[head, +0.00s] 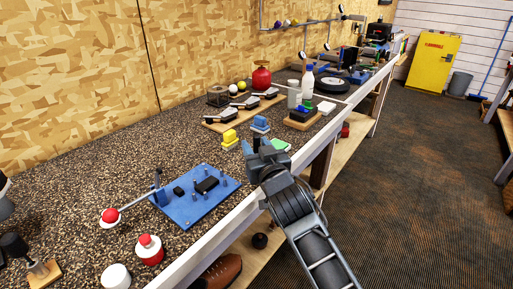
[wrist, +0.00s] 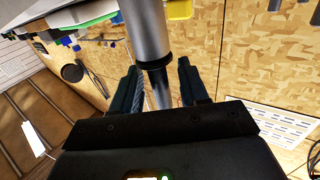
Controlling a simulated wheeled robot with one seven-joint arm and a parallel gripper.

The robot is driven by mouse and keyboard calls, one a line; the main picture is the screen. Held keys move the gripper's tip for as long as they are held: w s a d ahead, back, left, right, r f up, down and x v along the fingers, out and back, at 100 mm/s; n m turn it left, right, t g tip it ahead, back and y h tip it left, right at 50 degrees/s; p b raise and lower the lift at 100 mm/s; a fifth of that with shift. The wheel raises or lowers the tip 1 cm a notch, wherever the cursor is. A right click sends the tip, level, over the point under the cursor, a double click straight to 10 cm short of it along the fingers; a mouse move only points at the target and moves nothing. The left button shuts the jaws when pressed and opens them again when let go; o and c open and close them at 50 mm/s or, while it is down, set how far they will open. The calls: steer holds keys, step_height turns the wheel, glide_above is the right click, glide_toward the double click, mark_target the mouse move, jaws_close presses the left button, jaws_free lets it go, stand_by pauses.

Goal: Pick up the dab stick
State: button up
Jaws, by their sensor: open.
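My gripper (head: 258,147) is open above the bench's front edge, between the yellow block and the green block. In the wrist view, a silver cylinder with a dark end (wrist: 147,35) reaches down from the top of the picture between my two open fingers (wrist: 158,88). It may be the dab stick, but I cannot tell for sure. I see a gap between it and the right finger; contact with the left finger is unclear. My gripper mostly hides that spot in the head view. A thin rod with a red ball end (head: 111,215) leans by the blue fixture board.
The blue fixture board (head: 200,212) lies left of my gripper. A yellow block (head: 230,139) and a green block (head: 280,145) flank it. Behind are a blue block (head: 260,124), a white bottle (head: 307,82) and a red container (head: 261,78). A red-and-white jar (head: 149,250) stands front left.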

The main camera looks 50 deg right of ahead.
jaws_close()
stand_by(0.3)
stand_by(0.3)
